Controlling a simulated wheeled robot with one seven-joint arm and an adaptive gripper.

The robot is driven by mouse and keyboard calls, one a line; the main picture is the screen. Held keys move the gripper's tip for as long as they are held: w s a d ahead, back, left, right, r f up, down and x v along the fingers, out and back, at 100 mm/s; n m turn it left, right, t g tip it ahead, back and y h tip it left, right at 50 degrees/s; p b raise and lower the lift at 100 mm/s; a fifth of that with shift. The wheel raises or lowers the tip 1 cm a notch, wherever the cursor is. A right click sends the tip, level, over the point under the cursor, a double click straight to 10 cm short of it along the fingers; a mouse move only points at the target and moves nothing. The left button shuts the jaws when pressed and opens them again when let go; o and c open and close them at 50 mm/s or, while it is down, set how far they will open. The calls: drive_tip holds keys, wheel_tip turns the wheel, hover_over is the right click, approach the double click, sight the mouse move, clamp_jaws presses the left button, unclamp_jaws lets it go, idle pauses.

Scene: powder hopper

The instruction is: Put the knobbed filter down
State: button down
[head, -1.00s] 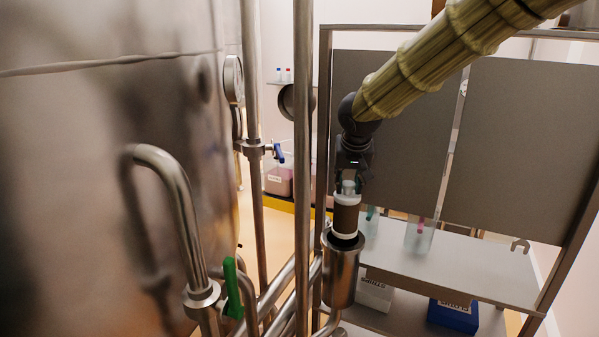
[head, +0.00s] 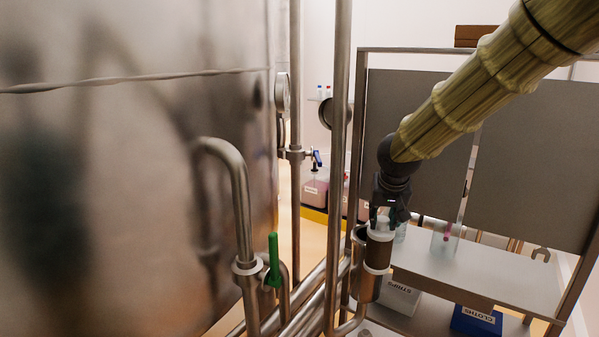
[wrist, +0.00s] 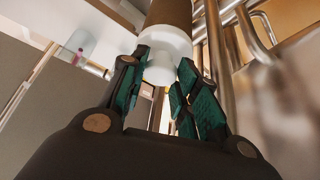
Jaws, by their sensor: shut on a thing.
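The knobbed filter (head: 378,252) has a brown body with white end caps. It hangs roughly upright under my gripper (head: 381,212) in the head view. In the wrist view my gripper (wrist: 162,88) is shut on the filter's white knob, and the white cap and brown body (wrist: 168,14) extend beyond the fingers. The filter overlaps the steel cup-shaped housing (head: 367,290) in the picture. The housing's rim shows behind and left of the filter, so the filter appears outside it, in front. Whether they touch cannot be told.
A steel shelf (head: 490,275) stands right, with a clear beaker (head: 445,238) on it and much bare surface. Below are a STRIPS box (head: 398,298) and a blue CLOTHS box (head: 476,321). A large tank and upright pipes (head: 338,150) crowd the left, with a green-handled valve (head: 273,260).

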sight(374, 243)
drive_tip(key=shift+n, duration=0.4)
drive_tip(key=s+f, duration=0.1)
drive_tip(key=a+f, duration=0.1)
drive_tip(key=f, duration=0.1)
drive_tip(key=s+a+f, duration=0.1)
drive_tip(key=f, duration=0.1)
drive_tip(key=shift+s, duration=0.35)
drive_tip(key=s+f, duration=0.5)
drive_tip(key=f, duration=0.6)
drive_tip(key=s+f, duration=0.5)
drive_tip(key=f, duration=0.6)
drive_tip(key=s+a+f+n+y+b, duration=0.1)
drive_tip(key=s+f, duration=0.4)
drive_tip(key=f, duration=0.6)
drive_tip(key=shift+s+f, duration=0.15)
drive_tip(key=shift+s, duration=0.25)
